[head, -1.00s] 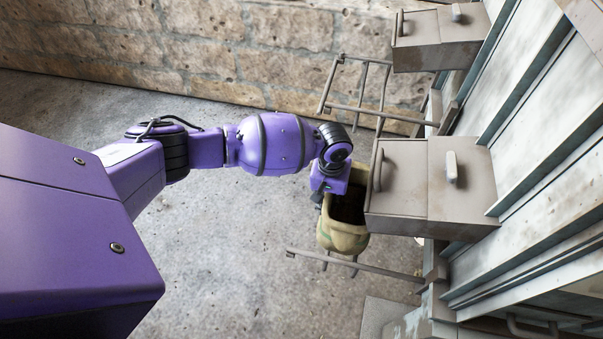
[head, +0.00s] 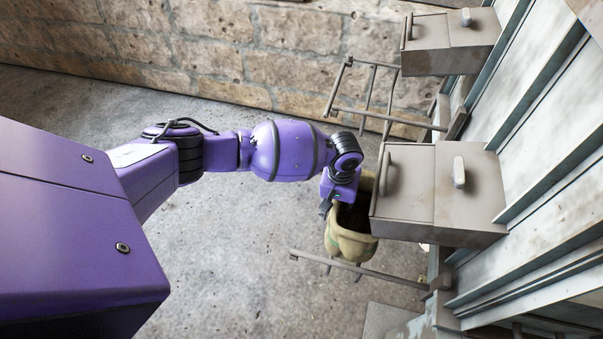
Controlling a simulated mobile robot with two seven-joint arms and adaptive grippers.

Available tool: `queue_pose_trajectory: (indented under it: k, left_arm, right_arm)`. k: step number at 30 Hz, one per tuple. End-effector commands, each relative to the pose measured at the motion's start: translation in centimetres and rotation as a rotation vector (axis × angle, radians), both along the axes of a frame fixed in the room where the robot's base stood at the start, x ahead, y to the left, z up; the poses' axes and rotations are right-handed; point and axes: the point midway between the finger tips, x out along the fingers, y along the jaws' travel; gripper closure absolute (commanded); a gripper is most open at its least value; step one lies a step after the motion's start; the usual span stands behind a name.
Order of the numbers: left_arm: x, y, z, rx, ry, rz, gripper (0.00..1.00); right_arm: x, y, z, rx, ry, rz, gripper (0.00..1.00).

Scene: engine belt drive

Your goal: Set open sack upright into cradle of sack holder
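The tan open sack (head: 351,244) stands upright, mouth up, with a dark inside, beneath and left of the middle spout box. The box hides part of its right side. The sack holder is a metal frame on the right wall. Its near rail (head: 390,276) passes beside the sack's lower end, and I cannot tell how the sack's bottom rests on it. My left gripper (head: 327,205) is at the left rim of the sack, pointing down. Its dark fingers are small and partly hidden, so I cannot tell whether they grip the rim. My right gripper is out of view.
The middle spout box (head: 470,195) stands close to the right of my wrist. Another box (head: 440,50) and an empty metal frame (head: 365,95) are farther back. A stone wall (head: 200,45) closes the back. The concrete floor (head: 230,260) at left is clear.

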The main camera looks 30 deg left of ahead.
Motion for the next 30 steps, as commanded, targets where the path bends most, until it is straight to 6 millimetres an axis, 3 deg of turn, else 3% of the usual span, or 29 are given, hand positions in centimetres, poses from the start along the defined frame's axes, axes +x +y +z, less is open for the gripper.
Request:
queue_pose_trajectory:
  k: [5,18,24,30]
  left_arm:
    - [0.4,-0.1,2.1,-0.001,-0.008,-0.003,0.64]
    - [0.2,0.2,10.9,-0.001,-0.008,-0.002,0.64]
    - [0.1,0.3,12.4,-0.001,-0.005,-0.002,0.64]
    - [0.1,0.3,12.5,0.000,-0.004,-0.001,0.64]
  right_arm:
    - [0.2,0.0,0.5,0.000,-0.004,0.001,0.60]
    - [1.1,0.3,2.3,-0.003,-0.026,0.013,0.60]
    - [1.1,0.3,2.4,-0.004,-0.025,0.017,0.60]
    - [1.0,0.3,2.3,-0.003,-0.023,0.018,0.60]
